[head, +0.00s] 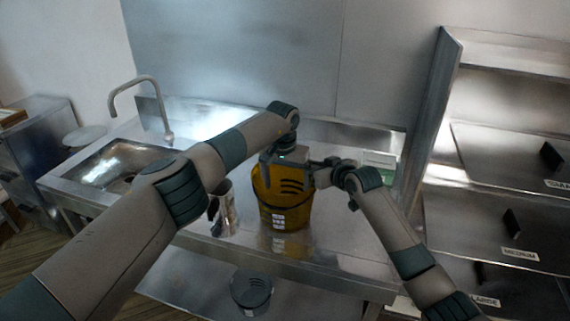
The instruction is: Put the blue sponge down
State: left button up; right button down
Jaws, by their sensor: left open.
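No blue sponge shows in the head view. The inside of the yellow bucket is mostly hidden by my grippers. The yellow bucket (283,205) stands upright on the steel counter, with dark slanted marks and a white label on its front. My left gripper (268,168) points down at the bucket's rim and is open. I see nothing held in it. My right gripper (320,178) is at the right side of the bucket's rim. Its fingers are small and partly hidden, so I cannot tell whether they are open or touch the bucket.
A steel jug (226,212) stands on the counter left of the bucket. A sink (125,165) with a tap (150,85) is at the left. A green and white box (382,165) is behind my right arm. A dark pot (251,292) is on the lower shelf. Labelled shelves (500,215) stand at the right.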

pick_arm(q)
notch_tip(320, 180, up, 9)
jog(key=s, duration=0.1)
jog(key=shift+s+a+f, duration=0.15)
jog(key=shift+a, duration=0.05)
pick_arm(e)
jog(key=shift+f, duration=0.1)
jog(key=c, duration=1.7)
grip_release()
pick_arm(q)
notch_tip(320, 180, down, 4)
jog(key=b, duration=0.4)
jog(key=shift+f, duration=0.2)
pick_arm(e)
jog(key=v, duration=1.7)
jog(key=shift+d+r, duration=0.1)
jog(key=shift+r, duration=0.1)
